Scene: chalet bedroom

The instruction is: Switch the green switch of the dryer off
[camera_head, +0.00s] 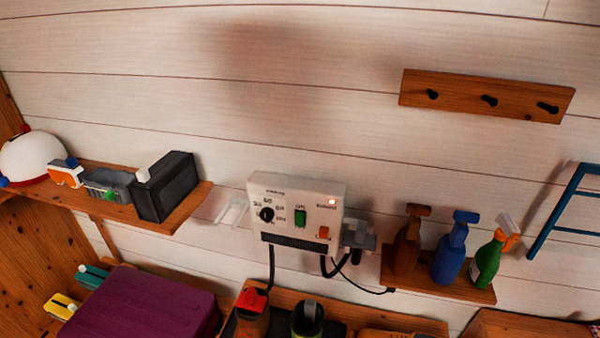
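The dryer is a white box (295,212) fixed to the plank wall at the centre of the head view. Neither of my grippers is in view.
A left shelf (190,205) holds a black box (165,187) and a white helmet (33,158). A right shelf (440,276) holds several spray bottles. Shoes (250,312) stand below the dryer, beside a purple case (140,310). A grey plug-like object (359,236) sits right of the dryer.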

